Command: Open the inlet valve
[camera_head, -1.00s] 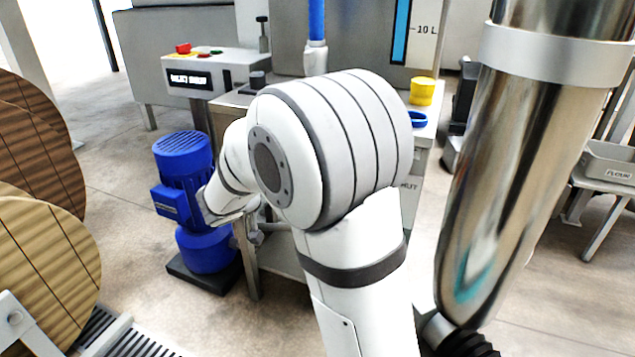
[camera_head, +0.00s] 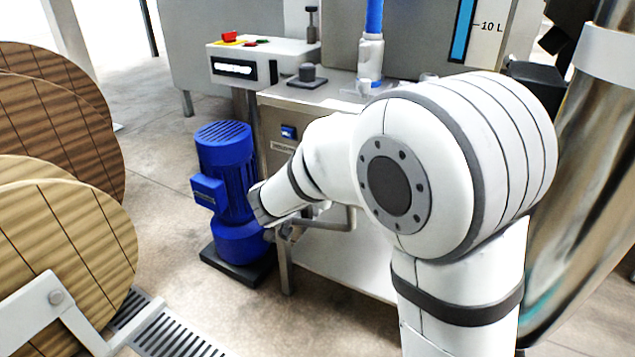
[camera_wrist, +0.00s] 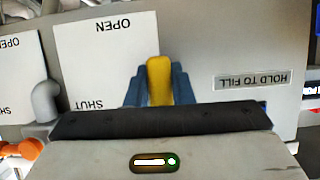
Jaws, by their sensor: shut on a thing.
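The yellow valve handle (camera_wrist: 159,80) shows in the wrist view, in front of a white placard (camera_wrist: 107,55) marked OPEN and SHUT, which appears upside down. My gripper (camera_wrist: 160,82) has its two blue fingers on either side of the yellow handle and is shut on it. The handle points along the picture's vertical, near the placard's right edge. The valve body behind the gripper is hidden. In the head view my arm reaches down and left beside the machine table, and the gripper and handle are hidden there.
A second OPEN/SHUT placard (camera_wrist: 18,75) and a grey bent pipe (camera_wrist: 46,100) are left in the wrist view. A HOLD TO FILL label (camera_wrist: 251,80) is right. A blue pump motor (camera_head: 226,185) stands beside my arm. Wooden reels (camera_head: 65,235) stand at left.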

